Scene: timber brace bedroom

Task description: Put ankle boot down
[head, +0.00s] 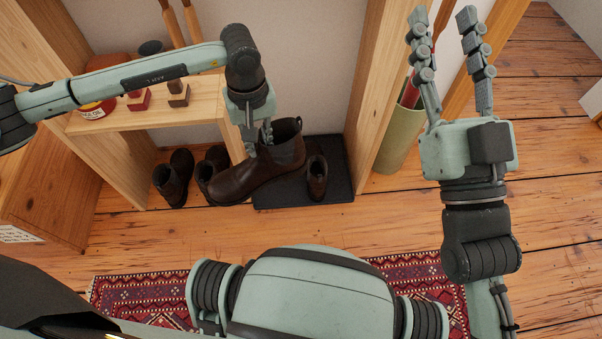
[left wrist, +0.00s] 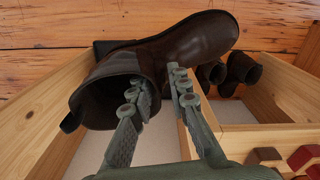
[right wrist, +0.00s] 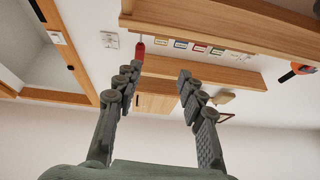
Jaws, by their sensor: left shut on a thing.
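A dark brown ankle boot (head: 250,178) hangs in my left gripper (head: 256,142), its toe to the left and its opening to the upper right in the head view. In the left wrist view, the boot (left wrist: 190,42) is pinched at the shaft edge by my left gripper (left wrist: 158,85), one finger inside the opening. It appears to be above the floor and the dark mat; the exact gap is hard to tell. My right gripper (head: 444,50) is open and empty, raised at the right; it also shows in the right wrist view (right wrist: 160,80).
A black mat (head: 335,190) lies on the wooden floor, with a small dark boot (head: 317,178) on it. Other dark boots (head: 174,178) stand left under a wooden shelf (head: 150,118). A green umbrella stand (head: 398,140) is at right. A red patterned rug (head: 140,295) lies in front.

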